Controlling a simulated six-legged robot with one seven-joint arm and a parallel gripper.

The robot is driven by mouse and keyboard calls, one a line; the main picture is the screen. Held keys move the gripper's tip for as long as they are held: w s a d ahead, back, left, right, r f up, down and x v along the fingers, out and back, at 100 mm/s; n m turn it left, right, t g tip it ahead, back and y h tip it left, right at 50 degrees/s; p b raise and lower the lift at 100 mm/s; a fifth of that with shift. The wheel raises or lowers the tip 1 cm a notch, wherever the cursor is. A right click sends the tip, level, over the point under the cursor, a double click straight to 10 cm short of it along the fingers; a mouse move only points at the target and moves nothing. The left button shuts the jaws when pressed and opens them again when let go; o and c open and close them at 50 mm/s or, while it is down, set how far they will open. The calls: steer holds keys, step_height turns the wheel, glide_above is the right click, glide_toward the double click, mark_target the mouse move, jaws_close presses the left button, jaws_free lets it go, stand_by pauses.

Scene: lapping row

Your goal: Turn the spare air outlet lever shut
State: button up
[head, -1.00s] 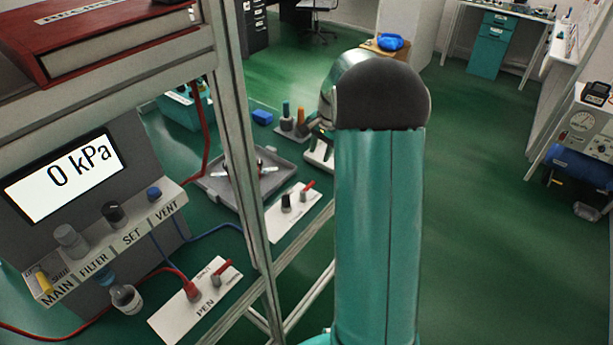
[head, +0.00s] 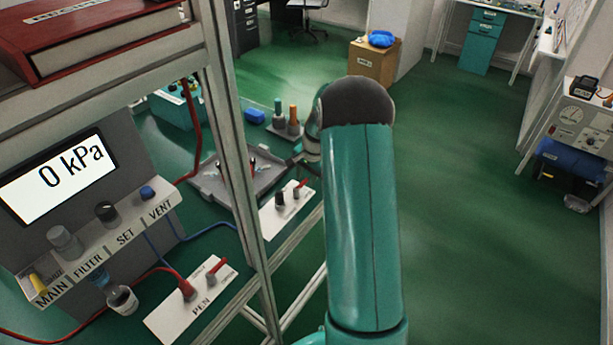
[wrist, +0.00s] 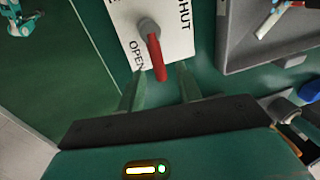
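The spare outlet's red lever (wrist: 156,57) sits on a grey pivot on a white plate (wrist: 180,14) in the wrist view. The lever points down toward my gripper, beside the word OPEN; SHUT is printed to the right. My gripper (wrist: 159,78) is open, with one finger on each side of the lever's free end. I cannot tell whether either finger touches it. In the head view, my gripper's fingers are small and partly hidden behind my arm. A white plate there (head: 270,222) bears a red lever (head: 300,187) and dark fitting near my gripper.
A grey tray (head: 212,187) lies beside the plate. The nearer PEN plate (head: 165,325) has its own red lever. A gauge panel (head: 60,175) reads 0 kPa. A frame post (head: 235,160) stands between. Open green floor lies at right.

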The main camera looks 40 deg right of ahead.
steer(key=shift+c, duration=0.4)
jaws_close()
steer(key=shift+w+n, duration=0.15)
steer(key=shift+n, duration=0.15)
steer(key=n, duration=0.1)
steer(key=w+n, duration=0.1)
steer(key=n, duration=0.1)
steer(key=shift+w+a+y, duration=0.15)
steer(key=shift+a+y, duration=0.1)
steer(key=shift+y, duration=0.05)
steer(key=n, duration=0.2)
steer(key=w+a+n, duration=0.1)
steer(key=n, duration=0.1)
steer(key=shift+w+a+n+g+y, duration=0.2)
steer(key=shift+n+g+y, duration=0.1)
steer(key=shift+n+g, duration=0.1)
steer(key=n, duration=0.1)
steer(key=a+n, duration=0.1)
steer(key=n, duration=0.1)
steer(key=a+n+g, duration=0.1)
steer(key=n, duration=0.1)
steer(key=shift+w, duration=0.4)
steer(key=shift+a+r+n+g, duration=0.1)
steer(key=shift+a+n+g, duration=0.3)
steer(key=shift+n, duration=0.75)
steer(key=shift+a+n+g, duration=0.1)
steer(key=shift+a+n, duration=0.45)
steer(key=shift+n, duration=0.6)
